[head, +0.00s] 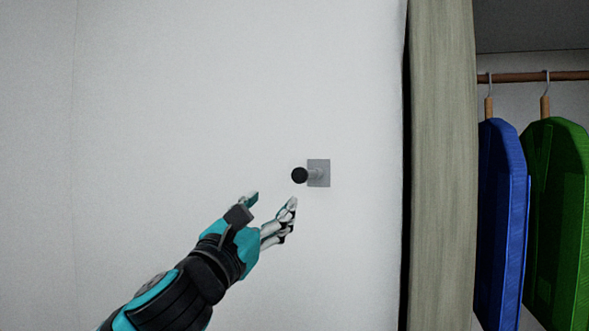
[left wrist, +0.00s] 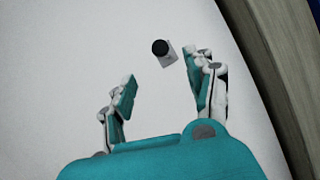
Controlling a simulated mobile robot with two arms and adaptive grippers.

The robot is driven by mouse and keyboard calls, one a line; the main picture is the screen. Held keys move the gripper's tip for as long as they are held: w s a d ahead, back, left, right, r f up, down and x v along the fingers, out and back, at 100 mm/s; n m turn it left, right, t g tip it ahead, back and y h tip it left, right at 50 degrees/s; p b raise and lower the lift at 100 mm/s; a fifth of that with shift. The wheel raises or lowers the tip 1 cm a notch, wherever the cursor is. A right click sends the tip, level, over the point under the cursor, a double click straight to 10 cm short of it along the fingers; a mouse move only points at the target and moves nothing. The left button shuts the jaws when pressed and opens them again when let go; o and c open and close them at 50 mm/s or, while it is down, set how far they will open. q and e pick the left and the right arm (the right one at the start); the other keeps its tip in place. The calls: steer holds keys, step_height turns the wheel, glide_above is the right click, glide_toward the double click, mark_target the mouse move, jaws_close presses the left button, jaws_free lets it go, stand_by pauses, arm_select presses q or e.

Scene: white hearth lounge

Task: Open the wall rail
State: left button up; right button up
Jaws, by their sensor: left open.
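The wall rail shows as a short grey post with a round black end (head: 300,175), standing out from a square grey plate (head: 319,172) on the white wall. It also shows in the left wrist view as a black knob (left wrist: 160,47), just beyond the fingertips. My left gripper (head: 272,198) is open and empty, below and to the left of the knob in the head view, apart from it. In the left wrist view its fingers (left wrist: 161,72) are spread, with the knob above the gap between them. My right gripper is not in view.
A wooden panel edge (head: 441,165) stands to the right of the white wall (head: 200,100). Beyond it a blue garment (head: 500,220) and a green garment (head: 560,220) hang from a brown rod (head: 520,77). The wall around the knob is clear.

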mark_target(298, 176)
arm_select(q)
steer(key=p+x, duration=0.5)
steer(key=x, duration=0.9)
steer(key=c, duration=1)
jaws_close()
